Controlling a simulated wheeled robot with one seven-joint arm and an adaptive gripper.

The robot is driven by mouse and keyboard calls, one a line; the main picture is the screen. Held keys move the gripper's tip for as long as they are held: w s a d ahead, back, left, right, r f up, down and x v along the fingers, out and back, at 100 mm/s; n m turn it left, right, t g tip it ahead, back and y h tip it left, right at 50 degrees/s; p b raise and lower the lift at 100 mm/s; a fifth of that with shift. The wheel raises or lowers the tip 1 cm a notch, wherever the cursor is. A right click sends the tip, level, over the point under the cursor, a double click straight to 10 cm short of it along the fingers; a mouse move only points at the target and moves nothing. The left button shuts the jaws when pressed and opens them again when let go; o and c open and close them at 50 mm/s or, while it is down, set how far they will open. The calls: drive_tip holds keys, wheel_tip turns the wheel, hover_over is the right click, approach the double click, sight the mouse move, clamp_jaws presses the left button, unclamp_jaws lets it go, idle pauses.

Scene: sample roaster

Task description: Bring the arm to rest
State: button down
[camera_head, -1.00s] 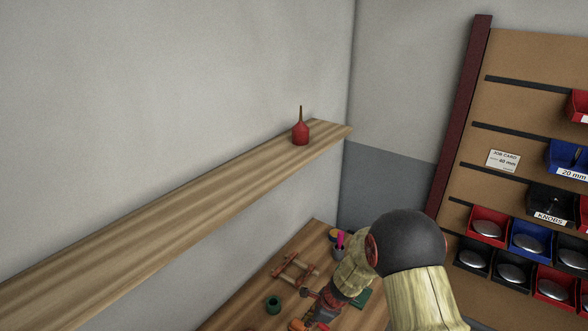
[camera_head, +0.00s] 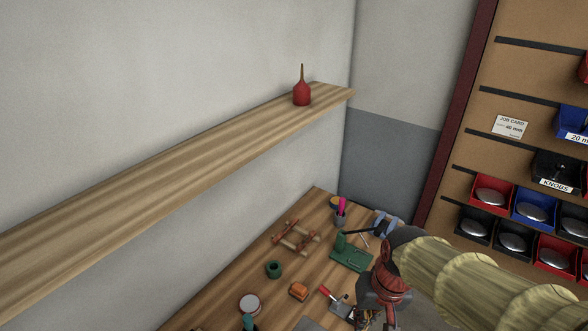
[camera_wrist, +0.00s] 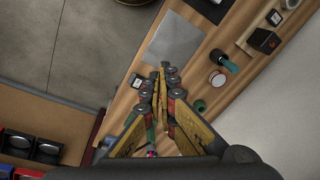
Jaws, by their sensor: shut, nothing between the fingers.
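My gripper (camera_wrist: 163,72) shows in the wrist view with its two yellow fingers drawn together at the tips, shut and empty. It hangs over the wooden bench (camera_wrist: 125,98), pointing towards a grey plate (camera_wrist: 172,42). In the head view my arm comes in from the right edge, with its pale sleeve across the lower right. The red wrist part is above the bench front, and the fingers are hard to make out there.
On the bench stand a green arbor-like tool (camera_head: 350,257), a wooden frame (camera_head: 296,238), a green ring (camera_head: 273,269) and an orange block (camera_head: 299,291). A wooden shelf (camera_head: 180,185) carries a red oil can (camera_head: 302,92). A bin rack (camera_head: 505,80) stands at right.

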drive_tip(key=s+d+r+t+h+b, duration=0.1)
drive_tip(key=s+d+r+t+b, duration=0.3)
drive_tip(key=s+r, duration=0.2)
drive_tip(key=shift+r+n+t, duration=0.15)
drive_tip(key=shift+n+t, duration=0.15)
